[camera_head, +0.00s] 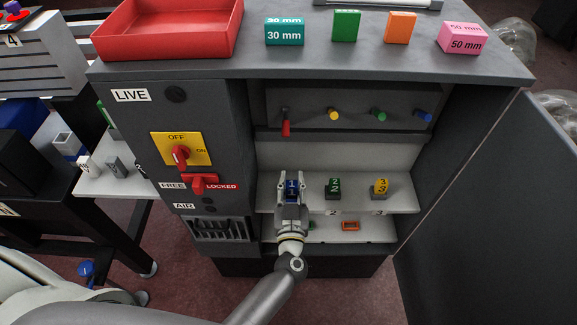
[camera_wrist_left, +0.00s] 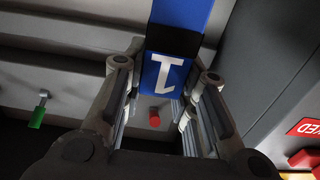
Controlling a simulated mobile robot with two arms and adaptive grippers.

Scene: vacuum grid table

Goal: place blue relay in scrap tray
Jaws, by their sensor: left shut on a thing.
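The blue relay (camera_head: 291,188), a small blue block with a white 1, is between the fingers of my left gripper (camera_head: 291,182) at the left end of the cabinet's upper inner shelf. In the left wrist view the blue relay (camera_wrist_left: 172,70) stands between the two fingertips (camera_wrist_left: 168,85) of my left gripper, which is shut on it. Whether the relay still touches the shelf is hard to tell. A red open tray (camera_head: 170,50), perhaps the scrap tray, sits on top of the cabinet at the left and looks empty. My right gripper is not in view.
A green relay (camera_head: 333,187) and a yellow relay (camera_head: 380,186) stand right of the gripper. Coloured levers (camera_head: 333,114) hang above. An orange part (camera_head: 350,225) lies on the lower shelf. Several blocks (camera_head: 346,26) stand on the cabinet top. An open door (camera_head: 480,200) is at right.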

